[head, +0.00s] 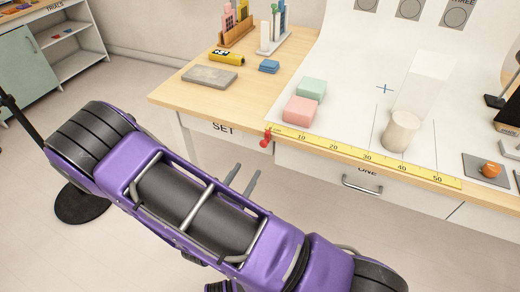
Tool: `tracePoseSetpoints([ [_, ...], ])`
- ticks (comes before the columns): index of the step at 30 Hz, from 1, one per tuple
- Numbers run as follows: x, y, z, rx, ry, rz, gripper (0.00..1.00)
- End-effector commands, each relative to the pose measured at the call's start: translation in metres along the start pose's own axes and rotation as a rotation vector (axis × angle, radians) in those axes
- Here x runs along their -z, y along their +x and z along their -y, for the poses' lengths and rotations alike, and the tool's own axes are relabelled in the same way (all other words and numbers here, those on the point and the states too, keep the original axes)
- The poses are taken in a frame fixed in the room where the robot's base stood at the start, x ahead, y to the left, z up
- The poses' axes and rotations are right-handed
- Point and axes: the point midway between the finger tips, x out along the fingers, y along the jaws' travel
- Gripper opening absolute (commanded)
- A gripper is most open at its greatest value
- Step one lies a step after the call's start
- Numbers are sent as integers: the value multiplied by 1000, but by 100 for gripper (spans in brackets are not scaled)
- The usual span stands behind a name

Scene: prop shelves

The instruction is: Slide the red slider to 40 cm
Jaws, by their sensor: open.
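The red slider (266,138) sits at the left end of a yellow ruler (351,153) fixed along the table's front edge, left of the 10 mark. The ruler carries the numbers 10, 20, 30, 40 and 50, rising to the right. My gripper (243,177) shows as two grey fingers in front of the table, left of and below the slider. The fingers are apart and empty, and do not appear to touch the slider. My purple arm hides the lower middle of the view and the base of the gripper.
Pink (300,110) and green (311,89) blocks and a cream cylinder (400,132) stand behind the ruler. A drawer handle (361,185) sticks out below it. An orange knob (490,170) is right of the ruler. A grey slab (209,77) lies at left.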

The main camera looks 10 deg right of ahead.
Motion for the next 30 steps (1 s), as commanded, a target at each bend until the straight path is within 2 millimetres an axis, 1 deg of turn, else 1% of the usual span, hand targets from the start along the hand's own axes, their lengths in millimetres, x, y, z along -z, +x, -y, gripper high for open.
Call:
tracePoseSetpoints([
  [1, 0, 12, 1, 5, 1, 1, 61],
  [3, 0, 28, 1, 5, 1, 1, 61],
  [9, 0, 69, 1, 4, 2, 1, 61],
  [12, 0, 85, 1, 4, 2, 1, 61],
  [15, 0, 96, 0, 2, 1, 0, 61],
  [20, 0, 105, 0, 0, 1, 0, 61],
  [28, 0, 106, 0, 0, 1, 0, 61],
  [30, 0, 106, 0, 0, 1, 0, 48],
])
